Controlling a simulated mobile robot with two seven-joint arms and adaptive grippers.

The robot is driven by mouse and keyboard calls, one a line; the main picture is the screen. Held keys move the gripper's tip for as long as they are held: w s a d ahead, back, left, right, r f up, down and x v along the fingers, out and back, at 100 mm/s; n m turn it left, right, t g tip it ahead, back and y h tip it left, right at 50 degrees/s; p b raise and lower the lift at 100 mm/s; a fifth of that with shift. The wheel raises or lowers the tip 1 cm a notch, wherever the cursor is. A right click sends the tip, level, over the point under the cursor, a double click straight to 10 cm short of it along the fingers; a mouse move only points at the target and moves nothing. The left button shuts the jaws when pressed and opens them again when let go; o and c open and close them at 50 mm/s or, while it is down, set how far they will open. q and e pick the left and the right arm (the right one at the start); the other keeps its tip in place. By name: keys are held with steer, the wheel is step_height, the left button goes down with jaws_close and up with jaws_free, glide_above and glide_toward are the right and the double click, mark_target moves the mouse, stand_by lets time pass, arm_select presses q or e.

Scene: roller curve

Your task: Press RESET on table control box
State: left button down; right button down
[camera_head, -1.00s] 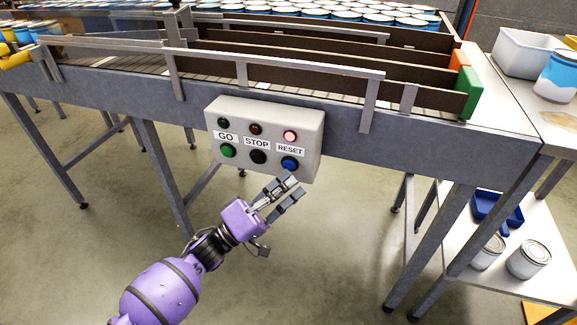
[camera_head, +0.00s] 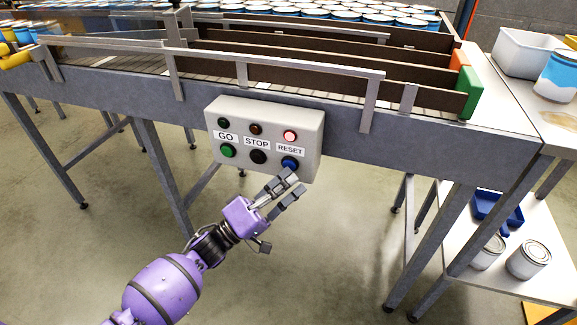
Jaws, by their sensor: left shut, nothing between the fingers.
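A light grey control box (camera_head: 265,140) is mounted on the front of the conveyor table. It has GO, STOP and RESET labels with a button under each: green (camera_head: 228,151), black (camera_head: 258,157) and blue (camera_head: 289,163). The blue RESET button is partly covered from below by a fingertip. The lamp (camera_head: 290,136) above RESET glows red; the other two lamps are dark. My purple left gripper (camera_head: 294,182) is shut and empty, with its tips at the lower edge of the blue button. I cannot tell whether they touch it. My right gripper is out of view.
The conveyor above carries rails and dividers, with many cans (camera_head: 330,14) at the back. Table legs (camera_head: 160,170) stand left and right of the arm. A lower shelf at right holds cans (camera_head: 528,259) and a blue tray (camera_head: 497,212). Space below the box is open.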

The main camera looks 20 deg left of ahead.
arm_select(q)
steer(key=shift+w, duration=0.45)
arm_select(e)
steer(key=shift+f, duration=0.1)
arm_select(q)
steer(key=shift+s, duration=0.15)
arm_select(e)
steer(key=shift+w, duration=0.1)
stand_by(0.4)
arm_select(q)
steer(key=shift+s+p, duration=0.35)
steer(key=shift+s, duration=0.4)
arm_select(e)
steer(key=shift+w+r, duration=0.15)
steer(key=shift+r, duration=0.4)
